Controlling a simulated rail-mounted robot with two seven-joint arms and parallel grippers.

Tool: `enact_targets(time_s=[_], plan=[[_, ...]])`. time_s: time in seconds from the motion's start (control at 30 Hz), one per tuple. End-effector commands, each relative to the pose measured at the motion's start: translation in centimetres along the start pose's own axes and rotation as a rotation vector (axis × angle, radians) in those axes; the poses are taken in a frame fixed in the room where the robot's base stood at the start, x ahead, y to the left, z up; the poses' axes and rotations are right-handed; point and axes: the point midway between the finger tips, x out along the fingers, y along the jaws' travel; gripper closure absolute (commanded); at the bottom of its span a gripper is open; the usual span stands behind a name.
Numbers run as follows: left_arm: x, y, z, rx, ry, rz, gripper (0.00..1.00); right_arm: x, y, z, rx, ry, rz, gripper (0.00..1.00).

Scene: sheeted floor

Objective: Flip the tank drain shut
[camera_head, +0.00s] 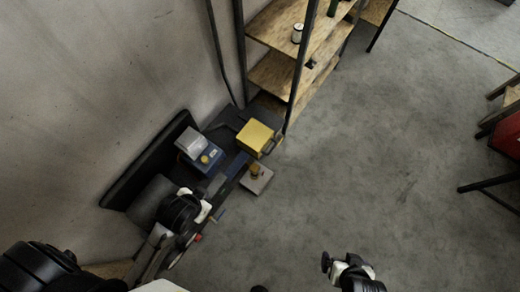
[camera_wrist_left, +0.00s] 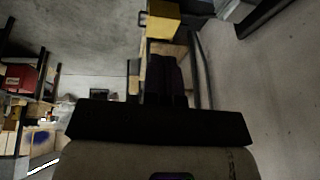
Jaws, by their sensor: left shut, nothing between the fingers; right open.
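My left arm reaches over a dark bench at the left in the head view. Its gripper shows in the left wrist view as two dark fingers (camera_wrist_left: 167,78) side by side, shut and empty. A grey plate (camera_head: 262,184) with a small brass-coloured fitting (camera_head: 256,171) sits at the bench's front edge; I cannot tell if this is the tank drain. A small red part (camera_head: 198,238) shows beside my left arm. The tank is not clearly recognisable. My right gripper (camera_head: 338,265) is open and empty above bare floor at the bottom.
A yellow box (camera_head: 255,138) stands on the bench and shows past the left fingers in the wrist view (camera_wrist_left: 163,18). A blue device with a yellow knob (camera_head: 209,160) is beside it. A wooden shelf rack (camera_head: 285,72) stands behind. The floor at centre right is clear.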

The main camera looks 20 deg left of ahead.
Motion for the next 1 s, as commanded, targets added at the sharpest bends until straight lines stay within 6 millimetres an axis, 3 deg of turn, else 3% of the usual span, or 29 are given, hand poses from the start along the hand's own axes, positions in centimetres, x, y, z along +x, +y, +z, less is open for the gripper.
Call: enact_targets(time_s=[0.03,0.17,0.53,0.8,1.0], plan=[[2.0,0.1,0.3,0.01,0.015,-0.013,1.0,1.6,-0.2,0.9,0.001,-0.009,-0.003,0.0],[5.6,0.1,0.3,0.05,0.059,-0.058,1.0,4.0,-0.5,2.0,0.004,-0.017,-0.008,0.0],[19.0,0.7,0.8,0.268,0.228,-0.237,1.0,13.0,-1.0,4.5,0.01,-0.007,-0.01,0.0],[27.9,2.4,1.1,0.483,0.349,-0.356,1.0,19.4,-1.3,6.5,0.011,-0.005,-0.01,0.0],[33.5,4.2,1.4,0.645,0.431,-0.423,1.0,23.6,-1.4,7.8,0.009,-0.005,-0.009,0.0]])
